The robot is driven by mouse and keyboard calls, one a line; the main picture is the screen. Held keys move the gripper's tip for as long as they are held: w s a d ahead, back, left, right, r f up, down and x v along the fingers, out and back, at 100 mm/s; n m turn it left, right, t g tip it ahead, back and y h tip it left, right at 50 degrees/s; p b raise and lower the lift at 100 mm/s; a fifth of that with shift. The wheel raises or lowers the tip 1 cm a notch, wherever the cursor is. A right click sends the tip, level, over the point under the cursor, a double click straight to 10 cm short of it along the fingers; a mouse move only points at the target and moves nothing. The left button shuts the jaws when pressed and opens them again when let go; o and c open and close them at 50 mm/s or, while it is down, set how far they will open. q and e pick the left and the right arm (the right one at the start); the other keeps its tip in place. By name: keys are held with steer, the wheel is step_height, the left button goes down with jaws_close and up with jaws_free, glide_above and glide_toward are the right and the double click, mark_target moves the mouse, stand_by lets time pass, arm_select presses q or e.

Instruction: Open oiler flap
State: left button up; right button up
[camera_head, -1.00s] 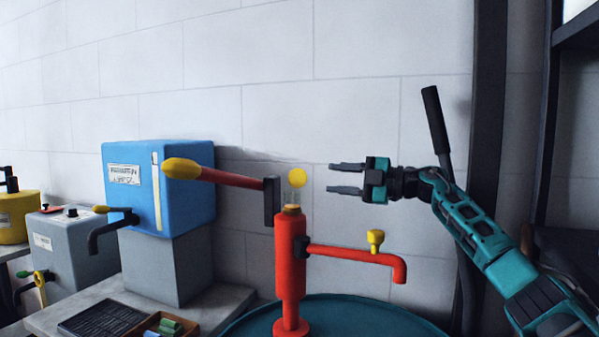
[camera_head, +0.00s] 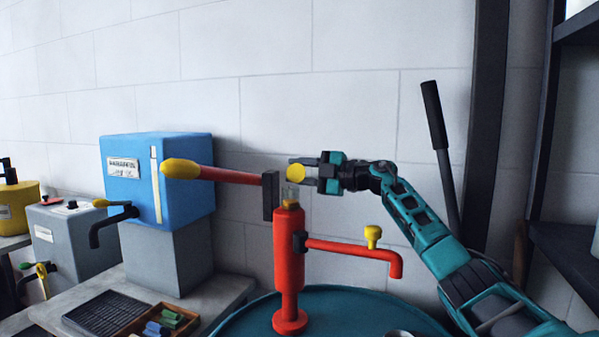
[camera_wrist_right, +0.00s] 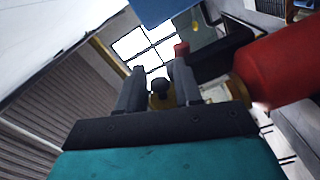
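A red pump-like column (camera_head: 288,255) stands on a teal round top, with a small clear glass piece and a brass-coloured collar (camera_head: 290,205) at its upper end. A round yellow disc (camera_head: 296,173), perhaps the oiler flap, shows just above the glass. My right gripper (camera_head: 303,172) reaches in from the right with its fingers apart, at the disc, which partly covers the fingers. In the wrist view, a dark knob (camera_wrist_right: 160,87) on a brass-coloured part shows between the two open fingers (camera_wrist_right: 158,85). I cannot tell whether anything touches. My left gripper is out of view.
A red lever with a yellow grip (camera_head: 182,169) sticks out left of the column, and a red spout with a yellow tap (camera_head: 373,236) to the right. A blue box (camera_head: 185,180) stands left. A dark lever (camera_head: 437,125) rises behind my right arm.

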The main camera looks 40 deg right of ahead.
jaws_close()
steer(key=shift+r+n+p, duration=0.25)
steer(key=shift+n+p, duration=0.15)
steer(key=shift+n, duration=0.1)
steer(key=shift+s+a+n, duration=0.15)
steer(key=shift+a+n, duration=0.1)
steer(key=shift+n, duration=0.75)
steer(key=shift+o, duration=0.9)
jaws_free()
steer(key=shift+r, duration=0.1)
steer(key=b+v, duration=0.5)
steer(key=v, duration=0.8)
